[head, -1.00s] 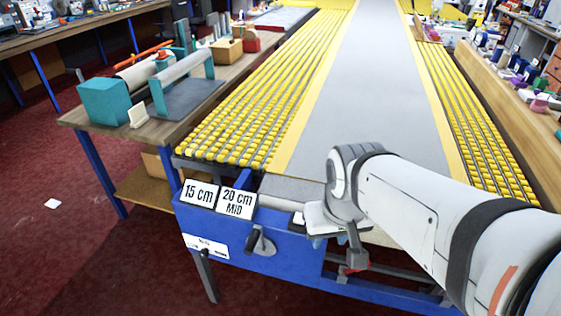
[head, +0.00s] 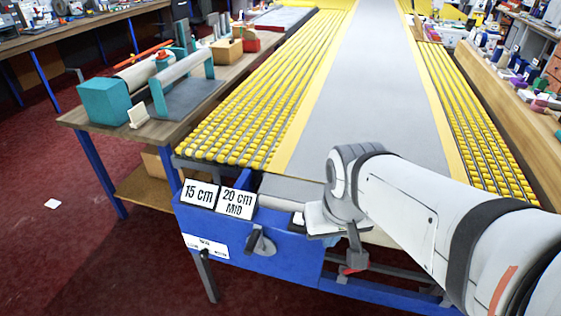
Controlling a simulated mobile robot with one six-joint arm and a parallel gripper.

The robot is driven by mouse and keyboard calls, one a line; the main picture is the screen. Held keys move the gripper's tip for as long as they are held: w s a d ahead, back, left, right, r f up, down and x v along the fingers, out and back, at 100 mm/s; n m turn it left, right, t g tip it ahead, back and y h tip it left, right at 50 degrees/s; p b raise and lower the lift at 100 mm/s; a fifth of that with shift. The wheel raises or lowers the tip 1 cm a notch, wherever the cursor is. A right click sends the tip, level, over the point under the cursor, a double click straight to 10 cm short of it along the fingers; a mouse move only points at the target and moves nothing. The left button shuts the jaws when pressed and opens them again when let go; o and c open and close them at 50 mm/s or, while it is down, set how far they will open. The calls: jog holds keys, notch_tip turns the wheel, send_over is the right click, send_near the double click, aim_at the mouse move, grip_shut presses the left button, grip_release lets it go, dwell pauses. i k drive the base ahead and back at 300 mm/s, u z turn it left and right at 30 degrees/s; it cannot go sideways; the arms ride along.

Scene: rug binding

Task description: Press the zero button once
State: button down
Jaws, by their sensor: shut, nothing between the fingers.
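My gripper (head: 356,258) points down at the front edge of the blue machine body (head: 285,262), below the white and grey wrist of my arm. It is shut and holds nothing. A white panel (head: 205,246) with small dark marks is on the front of the blue body; its text is too small to read. A small white piece with a dark edge (head: 298,219) sits on the blue body just left of my wrist. I cannot make out which part is the zero button; my wrist hides part of this area.
Cards marked "15 cm" (head: 199,194) and "20 cm MID" (head: 236,203) stand on the blue body. A black lever (head: 260,242) sticks out of its front. Yellow rollers (head: 235,141) flank a long grey bed (head: 350,110). A wooden bench (head: 160,135) with tools stands left.

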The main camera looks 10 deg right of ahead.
aim_at(298, 219)
jog(key=z, duration=1.15)
jog(key=k, duration=0.8)
jog(key=u, duration=0.4)
jog(key=i, duration=0.5)
jog(key=z, duration=0.05)
